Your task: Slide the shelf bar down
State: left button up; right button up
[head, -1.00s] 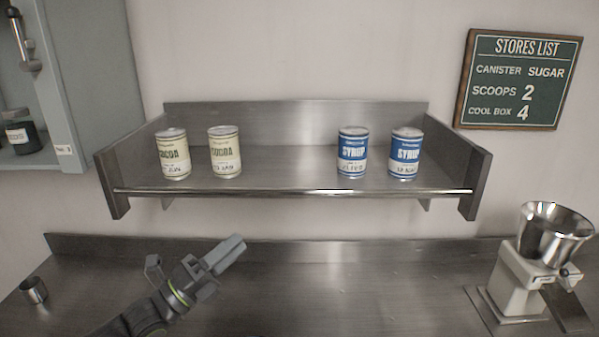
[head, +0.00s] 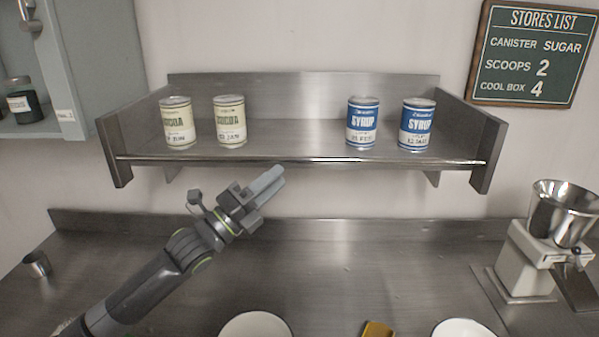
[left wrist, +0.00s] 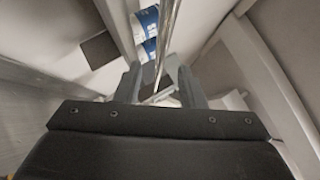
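The shelf bar (head: 330,159) is a thin, shiny rod along the front edge of the steel shelf (head: 300,135), between its two end panels. My left gripper (head: 268,183) is just below and in front of the bar, left of its middle. In the left wrist view my left gripper (left wrist: 160,85) has its two fingers apart, with nothing held. There the bar (left wrist: 168,38) lines up with the gap between the fingers; I cannot tell whether it touches them. My right gripper is not in view.
Two cocoa cans (head: 178,124) and two syrup cans (head: 361,123) stand on the shelf behind the bar. Below is a steel counter (head: 350,270) with bowls (head: 256,326) at the front, a small metal cup (head: 37,264) at left and a grinder (head: 540,250) at right.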

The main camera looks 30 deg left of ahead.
aim_at(300, 160)
pick_arm(q)
jog(key=b+x, duration=0.4)
jog(key=x, duration=0.2)
jog(key=shift+b, duration=0.3)
jog(key=shift+w+d+r, duration=0.3)
jog(key=shift+w+d, duration=0.05)
jog(key=shift+w, duration=0.2)
jog(key=shift+c, duration=0.5)
grip_shut()
